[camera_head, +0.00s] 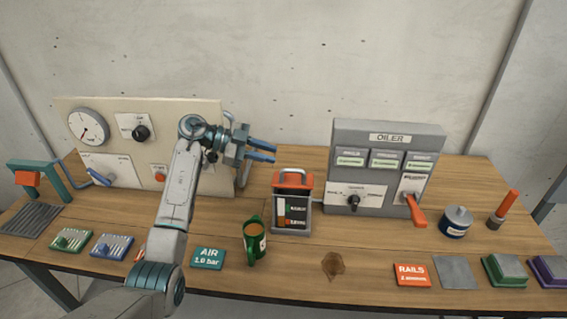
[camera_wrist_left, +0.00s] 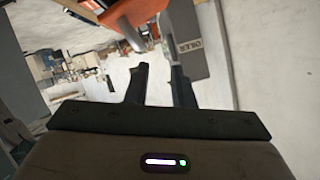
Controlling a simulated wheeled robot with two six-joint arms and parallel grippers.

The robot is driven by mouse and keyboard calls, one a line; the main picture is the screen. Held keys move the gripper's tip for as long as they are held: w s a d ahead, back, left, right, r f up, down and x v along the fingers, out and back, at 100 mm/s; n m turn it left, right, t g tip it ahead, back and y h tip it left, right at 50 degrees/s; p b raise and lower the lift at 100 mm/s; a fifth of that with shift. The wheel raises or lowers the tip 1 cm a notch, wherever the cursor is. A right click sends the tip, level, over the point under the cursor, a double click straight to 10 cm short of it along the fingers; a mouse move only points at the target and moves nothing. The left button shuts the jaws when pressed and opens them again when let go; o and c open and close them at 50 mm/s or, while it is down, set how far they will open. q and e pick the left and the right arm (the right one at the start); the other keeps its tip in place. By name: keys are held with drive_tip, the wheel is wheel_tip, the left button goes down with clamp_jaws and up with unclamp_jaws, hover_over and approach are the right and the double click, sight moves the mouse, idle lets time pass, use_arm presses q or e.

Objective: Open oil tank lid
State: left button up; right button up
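The oil tank (camera_head: 291,209) is a dark box with a front gauge, standing upright mid-table beside the OILER panel. Its orange lid (camera_head: 291,180) sits on top with a grey arched handle (camera_head: 292,171). My left gripper (camera_head: 275,152) is above and slightly left of the lid, its two blue fingers pointing right, apart and with nothing between them. In the left wrist view the fingers (camera_wrist_left: 157,84) are spread, and an orange surface (camera_wrist_left: 98,28), apparently the lid, shows beyond them at the upper left. My right gripper is not in view.
The OILER panel (camera_head: 387,158) with a red lever (camera_head: 416,210) stands right of the tank. A beige gauge panel (camera_head: 100,155) stands behind my left arm. A green mug (camera_head: 254,242) is close at the tank's front left. A blue-grey can (camera_head: 456,222) stands at right.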

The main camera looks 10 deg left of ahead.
use_arm(q)
drive_tip(key=shift+b+v, duration=0.3)
drive_tip(key=shift+v, duration=1.2)
